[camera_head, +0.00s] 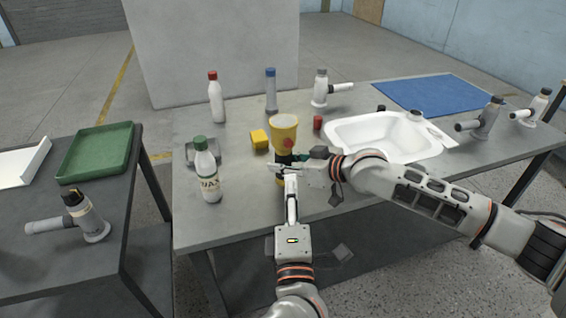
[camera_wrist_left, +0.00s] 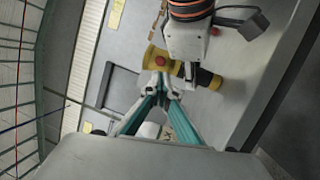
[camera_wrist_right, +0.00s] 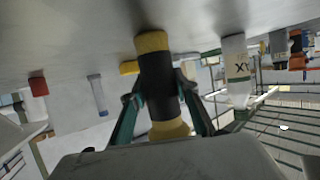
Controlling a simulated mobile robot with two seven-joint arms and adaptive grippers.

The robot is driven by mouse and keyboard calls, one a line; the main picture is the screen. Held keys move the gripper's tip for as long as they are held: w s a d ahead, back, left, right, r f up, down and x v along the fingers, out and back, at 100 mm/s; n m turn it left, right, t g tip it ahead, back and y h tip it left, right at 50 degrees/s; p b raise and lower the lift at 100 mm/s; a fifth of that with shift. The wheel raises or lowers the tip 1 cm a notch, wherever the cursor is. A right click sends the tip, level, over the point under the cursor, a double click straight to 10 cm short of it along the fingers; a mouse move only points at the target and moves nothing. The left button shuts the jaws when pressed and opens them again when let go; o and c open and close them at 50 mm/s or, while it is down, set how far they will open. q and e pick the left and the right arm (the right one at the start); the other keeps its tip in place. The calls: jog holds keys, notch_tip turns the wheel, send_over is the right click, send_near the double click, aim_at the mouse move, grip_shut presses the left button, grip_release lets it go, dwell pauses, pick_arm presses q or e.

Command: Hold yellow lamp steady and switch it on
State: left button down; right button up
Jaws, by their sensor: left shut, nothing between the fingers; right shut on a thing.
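The yellow lamp (camera_head: 284,126) stands upright over the grey table, with a wide yellow head, a red button (camera_head: 288,143) on its near side and a black body. My right gripper (camera_wrist_right: 160,98) is shut around the black body (camera_wrist_right: 157,75), a finger on either side. My left gripper (camera_head: 290,172) is shut and empty, close in front of the lamp and below the button in the head view. The left wrist view shows its closed tips (camera_wrist_left: 161,88) near the lamp head (camera_wrist_left: 151,57) and button (camera_wrist_left: 161,61). I cannot tell whether they touch the lamp.
A yellow block (camera_head: 259,139) and a green-capped bottle (camera_head: 207,175) stand left of the lamp. A red-capped bottle (camera_head: 216,98) and blue-capped bottle (camera_head: 271,92) are behind. A white basin (camera_head: 345,128) and blue mat (camera_head: 440,94) lie to the right. A side table holds a green tray (camera_head: 95,150).

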pick_arm(q)
jog(key=shift+r, duration=0.1)
jog(key=m+t+h, duration=0.1)
jog(key=m+h, duration=0.8)
send_near(288, 143)
jog(key=w+d+r, duration=0.3)
jog(key=w+d, duration=0.1)
jog(key=shift+w, duration=0.4)
jog(key=shift+w+d+r, duration=0.1)
dwell(1.1)
